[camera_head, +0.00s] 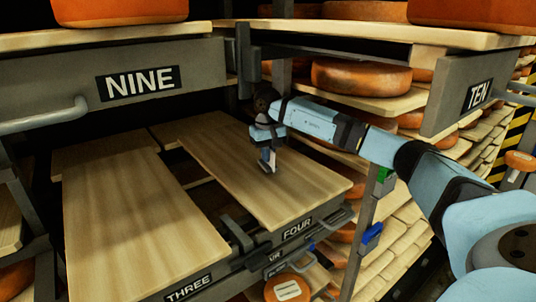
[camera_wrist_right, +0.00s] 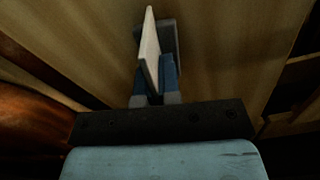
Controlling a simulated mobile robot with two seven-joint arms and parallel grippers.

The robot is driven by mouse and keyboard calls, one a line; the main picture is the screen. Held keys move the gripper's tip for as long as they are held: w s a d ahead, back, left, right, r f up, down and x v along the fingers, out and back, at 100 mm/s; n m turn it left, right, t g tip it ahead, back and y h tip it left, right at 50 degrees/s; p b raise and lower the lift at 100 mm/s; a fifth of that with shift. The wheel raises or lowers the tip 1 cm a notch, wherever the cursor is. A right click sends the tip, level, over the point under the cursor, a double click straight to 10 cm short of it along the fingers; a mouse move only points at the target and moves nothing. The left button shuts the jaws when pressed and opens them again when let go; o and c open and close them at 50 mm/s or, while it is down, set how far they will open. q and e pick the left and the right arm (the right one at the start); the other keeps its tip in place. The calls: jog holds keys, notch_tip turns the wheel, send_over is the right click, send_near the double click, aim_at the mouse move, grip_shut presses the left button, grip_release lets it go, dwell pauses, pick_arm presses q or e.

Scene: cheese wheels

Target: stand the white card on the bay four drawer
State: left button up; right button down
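The white card (camera_wrist_right: 150,50) stands on edge between the fingers of my right gripper (camera_wrist_right: 157,85) in the right wrist view. The gripper is shut on it. In the head view my right gripper (camera_head: 267,160) points down over the far middle part of the bay four drawer's wooden board (camera_head: 250,188). The card is small there and mostly hidden by the fingers. I cannot tell whether its lower edge touches the board. The drawer is pulled out, and its front carries the label FOUR (camera_head: 297,227). My left gripper is not in view.
The bay three drawer board (camera_head: 125,215) lies to the left, across a gap. Shelf fronts NINE (camera_head: 140,82) and TEN (camera_head: 478,95) stand above. Cheese wheels (camera_head: 360,77) sit on shelves to the right. The rest of the bay four board is bare.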

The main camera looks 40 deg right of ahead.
jog(key=shift+f, duration=0.3)
jog(key=c, duration=1.2)
grip_release()
jog(key=shift+c, duration=0.2)
notch_tip(320, 180, up, 11)
jog(key=b, duration=0.2)
jog(key=shift+f+b, duration=0.1)
jog(key=shift+b, duration=0.3)
jog(key=shift+r, duration=0.65)
